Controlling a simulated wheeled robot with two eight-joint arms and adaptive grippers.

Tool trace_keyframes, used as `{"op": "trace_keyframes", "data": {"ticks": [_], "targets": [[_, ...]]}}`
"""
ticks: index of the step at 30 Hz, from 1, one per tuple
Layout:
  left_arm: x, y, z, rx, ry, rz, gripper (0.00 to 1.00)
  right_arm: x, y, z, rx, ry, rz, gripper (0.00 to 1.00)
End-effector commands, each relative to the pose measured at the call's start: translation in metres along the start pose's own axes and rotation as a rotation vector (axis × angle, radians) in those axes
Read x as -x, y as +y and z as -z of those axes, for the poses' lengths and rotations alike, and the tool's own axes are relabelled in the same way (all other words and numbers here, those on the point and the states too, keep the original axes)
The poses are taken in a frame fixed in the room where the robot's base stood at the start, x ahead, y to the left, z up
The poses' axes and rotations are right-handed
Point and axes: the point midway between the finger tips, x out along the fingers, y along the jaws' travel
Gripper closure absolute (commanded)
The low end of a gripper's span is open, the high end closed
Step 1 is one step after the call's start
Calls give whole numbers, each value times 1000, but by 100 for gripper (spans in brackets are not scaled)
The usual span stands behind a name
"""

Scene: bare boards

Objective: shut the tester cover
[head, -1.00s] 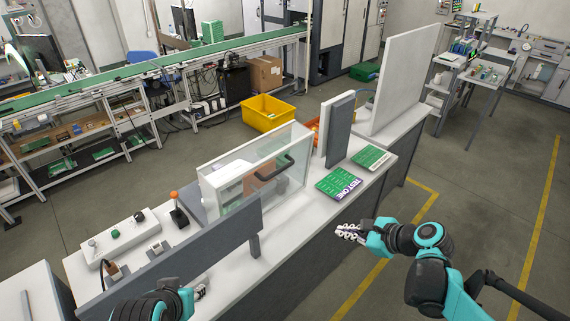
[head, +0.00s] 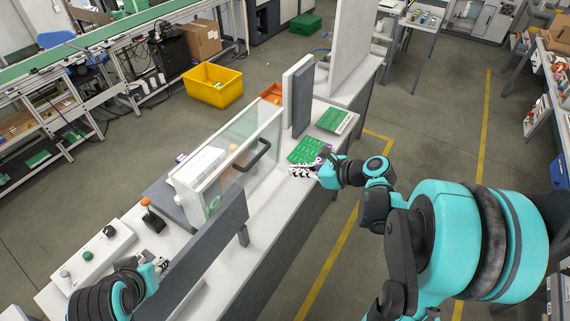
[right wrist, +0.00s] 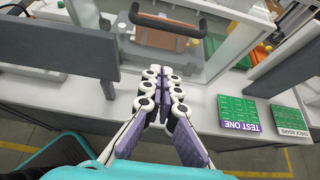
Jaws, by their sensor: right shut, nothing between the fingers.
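The tester (head: 188,192) stands on the white bench with a clear cover (head: 265,128) whose dark bar handle (head: 254,156) sticks out on the near side. The handle also shows at the top of the right wrist view (right wrist: 168,24), with an orange-brown part (right wrist: 160,42) behind the clear panel. How far the cover stands open is hard to tell. My right gripper (head: 298,172) is shut and empty, beside the bench edge, right of the handle and apart from it. In the right wrist view its fingers (right wrist: 162,76) point toward the handle. My left gripper (head: 158,264) is small and partly hidden by its arm at lower left.
A grey panel (head: 210,243) stands along the bench's near edge, left of the handle. The green TEST ONE mat (head: 304,151) and another green-and-white mat (head: 335,120) lie right of the tester. A control box (head: 90,255) is at left.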

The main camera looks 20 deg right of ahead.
Motion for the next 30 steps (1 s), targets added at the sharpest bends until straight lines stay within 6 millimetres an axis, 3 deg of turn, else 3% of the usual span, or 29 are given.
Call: {"op": "trace_keyframes", "data": {"ticks": [12, 19, 30], "targets": [[-4, 0, -3, 0, 0, 0, 66, -86, 1, -4, 2, 0, -3, 100], [0, 0, 0, 0, 0, 0, 66, -104, 0, -25, 1, 0, -1, 100], [0, 0, 0, 0, 0, 0, 66, -108, 0, -29, 1, 0, 0, 100]]}}
